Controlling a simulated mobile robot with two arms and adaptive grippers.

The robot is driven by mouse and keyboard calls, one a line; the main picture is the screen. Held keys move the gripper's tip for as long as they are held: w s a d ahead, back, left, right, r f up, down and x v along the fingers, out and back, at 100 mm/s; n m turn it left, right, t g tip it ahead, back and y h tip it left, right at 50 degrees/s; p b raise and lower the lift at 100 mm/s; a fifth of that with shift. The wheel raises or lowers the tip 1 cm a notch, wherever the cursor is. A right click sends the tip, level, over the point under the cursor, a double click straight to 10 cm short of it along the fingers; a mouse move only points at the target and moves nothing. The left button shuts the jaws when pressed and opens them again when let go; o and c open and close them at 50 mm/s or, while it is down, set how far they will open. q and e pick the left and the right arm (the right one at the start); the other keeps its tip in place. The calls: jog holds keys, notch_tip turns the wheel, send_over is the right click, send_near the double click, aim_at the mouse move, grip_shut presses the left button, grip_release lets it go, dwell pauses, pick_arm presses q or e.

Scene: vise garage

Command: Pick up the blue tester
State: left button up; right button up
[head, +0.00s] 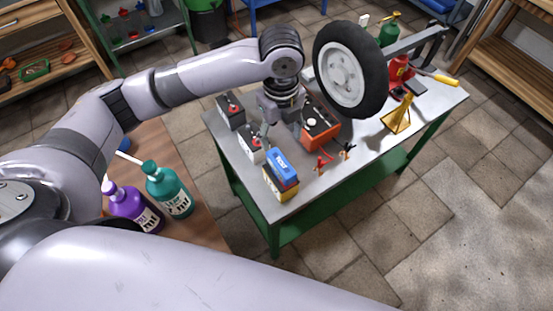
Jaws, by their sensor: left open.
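The blue tester (281,163) sits near the front left corner of the metal-topped workbench (310,185). It appears to rest on top of a yellow-based battery (279,190). My left gripper (268,136) points down over the bench, just behind the tester in the picture. It is open, and it looks apart from the tester. Its fingers are small in the view and partly overlap the batteries behind. My right gripper is not in view.
A dark battery (230,110), a white-topped battery (250,144) and an orange charger (319,127) with red and black clamps stand close around the gripper. A wheel (348,72) stands behind. A yellow stand (399,115) is at right.

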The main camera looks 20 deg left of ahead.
pick_arm(q)
jog(key=p, duration=0.1)
send_over(281, 162)
jog(key=s, duration=0.1)
notch_tip(281, 162, down, 6)
jog(key=shift+s+d+r, duration=0.1)
jog(key=shift+d+r, duration=0.05)
jog(key=f, duration=0.3)
jog(key=shift+w+a+f, duration=0.2)
jog(key=shift+f, duration=0.3)
jog(key=shift+d+f+p, duration=0.1)
jog(key=shift+f+p, duration=0.15)
jog(key=shift+p, duration=0.2)
jog(key=f, duration=0.1)
jog(key=f+p, duration=0.1)
jog(key=f, duration=0.2)
jog(key=shift+w+f, duration=0.25)
jog(key=shift+w, duration=0.1)
jog(key=shift+f, duration=0.1)
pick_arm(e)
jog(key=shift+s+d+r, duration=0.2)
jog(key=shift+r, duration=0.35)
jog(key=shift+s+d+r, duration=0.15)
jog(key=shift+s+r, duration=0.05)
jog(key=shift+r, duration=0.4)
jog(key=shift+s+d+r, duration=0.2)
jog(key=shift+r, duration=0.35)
